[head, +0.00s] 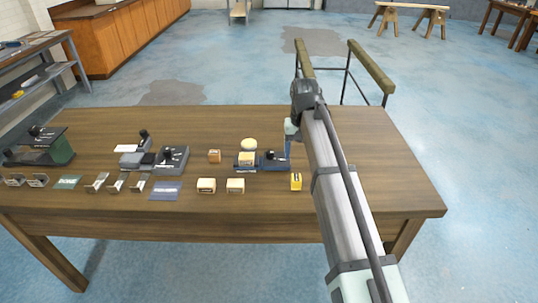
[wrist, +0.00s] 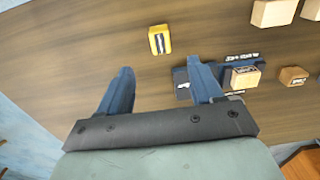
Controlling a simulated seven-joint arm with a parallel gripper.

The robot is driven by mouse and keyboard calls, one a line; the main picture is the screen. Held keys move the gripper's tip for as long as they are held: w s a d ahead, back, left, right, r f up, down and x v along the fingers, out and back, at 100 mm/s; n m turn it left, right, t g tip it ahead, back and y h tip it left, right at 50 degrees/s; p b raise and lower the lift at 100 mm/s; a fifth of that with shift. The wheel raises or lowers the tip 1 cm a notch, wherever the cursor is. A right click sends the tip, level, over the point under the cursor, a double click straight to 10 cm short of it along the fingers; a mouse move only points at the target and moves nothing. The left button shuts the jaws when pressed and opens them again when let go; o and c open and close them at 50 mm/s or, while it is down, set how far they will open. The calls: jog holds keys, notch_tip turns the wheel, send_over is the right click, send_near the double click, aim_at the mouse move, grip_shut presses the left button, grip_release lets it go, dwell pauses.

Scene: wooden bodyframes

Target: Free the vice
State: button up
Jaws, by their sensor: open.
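A small blue vice (head: 272,163) sits on the wooden table, right of its middle, with a light wooden block (head: 246,158) at its left part. In the wrist view, the vice (wrist: 181,84) is partly hidden behind my right finger, and the block (wrist: 245,78) shows beside it. Whether the jaws grip the block is too small to tell. My gripper (head: 289,143) is at the vice's right end in the head view, pointing down. In the wrist view, my gripper (wrist: 160,68) is open with nothing between its fingers.
A yellow block (head: 296,182) lies right of the vice. Pale wooden blocks (head: 206,185) lie in front, and a small brown block (head: 214,156) is to the left. Grey (head: 172,159) and green (head: 62,150) devices stand further left. The table's right end is clear.

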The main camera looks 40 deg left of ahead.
jog(key=shift+c, duration=0.4)
jog(key=shift+s+a, duration=0.15)
jog(key=shift+c, duration=0.3)
notch_tip(320, 180, up, 4)
jog(key=m, duration=1.1)
send_over(270, 152)
notch_tip(270, 152, down, 14)
jog(key=shift+r, duration=0.2)
